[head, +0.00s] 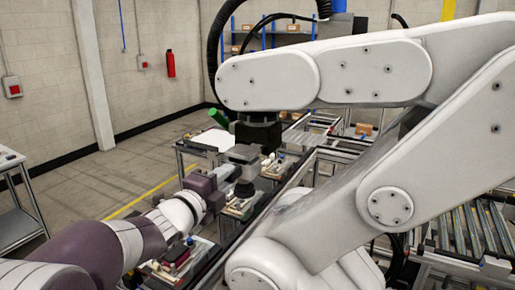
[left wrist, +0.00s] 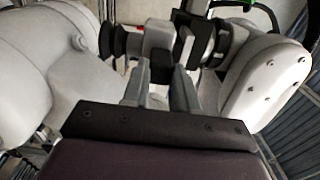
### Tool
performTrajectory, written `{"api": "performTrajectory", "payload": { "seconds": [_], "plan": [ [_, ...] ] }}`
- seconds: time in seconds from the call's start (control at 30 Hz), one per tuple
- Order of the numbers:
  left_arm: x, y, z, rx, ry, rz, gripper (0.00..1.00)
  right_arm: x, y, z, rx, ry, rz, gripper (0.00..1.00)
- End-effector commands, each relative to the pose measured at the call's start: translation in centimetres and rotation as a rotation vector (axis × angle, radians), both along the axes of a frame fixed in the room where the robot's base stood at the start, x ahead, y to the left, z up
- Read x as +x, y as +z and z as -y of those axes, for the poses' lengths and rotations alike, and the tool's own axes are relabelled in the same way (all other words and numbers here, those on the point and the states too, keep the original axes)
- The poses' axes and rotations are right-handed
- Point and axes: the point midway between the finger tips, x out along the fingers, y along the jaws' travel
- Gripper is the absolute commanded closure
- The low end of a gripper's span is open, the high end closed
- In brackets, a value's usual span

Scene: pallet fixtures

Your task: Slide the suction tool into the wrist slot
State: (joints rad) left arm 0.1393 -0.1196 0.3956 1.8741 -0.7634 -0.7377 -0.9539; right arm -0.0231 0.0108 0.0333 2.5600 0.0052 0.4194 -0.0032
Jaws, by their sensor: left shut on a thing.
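The suction tool (head: 243,154) has a grey body with a dark cup below, seen near the middle of the head view. My left gripper (head: 222,180) reaches in from the left and is shut on it. In the left wrist view, the gripper's grey fingers (left wrist: 160,82) close on the tool (left wrist: 157,42), its dark discs to the left. The black wrist (head: 258,132) of the big white arm is directly above the tool; in the left wrist view the wrist (left wrist: 188,42) is to its right. The slot's inside is hidden, so I cannot tell how far the tool is in.
The large white industrial arm (head: 370,70) fills the right and upper middle of the head view, close to my gripper. Below are fixtures on a metal frame (head: 238,208) and a roller conveyor (head: 470,230). Open floor (head: 135,175) lies to the left.

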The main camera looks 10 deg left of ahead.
Motion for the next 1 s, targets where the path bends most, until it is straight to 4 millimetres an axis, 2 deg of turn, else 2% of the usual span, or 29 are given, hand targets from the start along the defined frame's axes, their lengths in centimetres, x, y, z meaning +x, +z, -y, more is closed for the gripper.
{"api": "performTrajectory", "payload": {
  "seconds": [1.0],
  "plan": [
    [0.02,0.12,0.08,0.0,-0.001,0.004,1.0,0.0,-0.73,0.0,0.0,0.0,0.0,0.57]
  ]
}}
